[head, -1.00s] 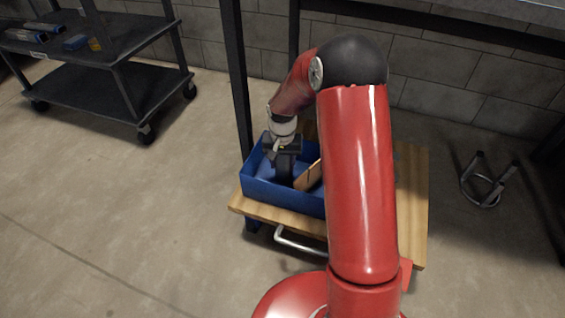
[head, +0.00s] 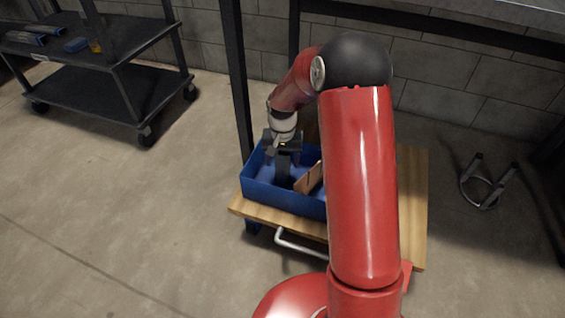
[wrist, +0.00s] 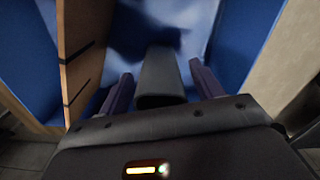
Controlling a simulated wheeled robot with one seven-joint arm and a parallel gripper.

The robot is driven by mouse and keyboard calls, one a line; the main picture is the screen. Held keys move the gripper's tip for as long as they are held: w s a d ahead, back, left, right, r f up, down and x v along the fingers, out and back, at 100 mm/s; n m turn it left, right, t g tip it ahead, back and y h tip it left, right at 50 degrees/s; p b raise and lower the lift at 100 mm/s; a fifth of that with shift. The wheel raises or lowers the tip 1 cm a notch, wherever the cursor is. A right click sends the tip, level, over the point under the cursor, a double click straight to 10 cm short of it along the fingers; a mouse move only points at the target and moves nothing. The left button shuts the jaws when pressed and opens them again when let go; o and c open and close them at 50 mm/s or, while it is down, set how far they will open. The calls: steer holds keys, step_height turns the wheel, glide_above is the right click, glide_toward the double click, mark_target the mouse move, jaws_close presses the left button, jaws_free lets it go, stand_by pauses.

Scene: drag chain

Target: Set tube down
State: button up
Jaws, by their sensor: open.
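A dark grey tube (head: 283,170) stands roughly upright inside a blue bin (head: 264,193) on a wooden-topped cart. My gripper (head: 283,157) is over the bin, pointing down, with a finger on each side of the tube. In the wrist view the tube (wrist: 160,76) lies between the two spread purple-dark fingers of my gripper (wrist: 161,88), with gaps on both sides. The gripper is open. The tube's contact with the bin floor is hard to see.
A brown divider (head: 308,178) stands in the bin right of the tube; it also shows at left in the wrist view (wrist: 82,50). My red arm hides the bin's right part. A dark post (head: 236,80) rises just behind the bin. A dark shelf cart (head: 115,90) stands far left.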

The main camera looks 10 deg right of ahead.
step_height(320, 180, up, 10)
steer(key=p, duration=0.2)
steer(key=s+r+n+t, duration=0.2)
steer(key=s+r+t, duration=0.1)
steer(key=s+r, duration=0.95)
steer(key=s+r+n+t, duration=0.1)
steer(key=s+r, duration=0.3)
steer(key=s, duration=1.2)
steer(key=shift+n+t, duration=0.4)
steer(key=shift+t, duration=0.4)
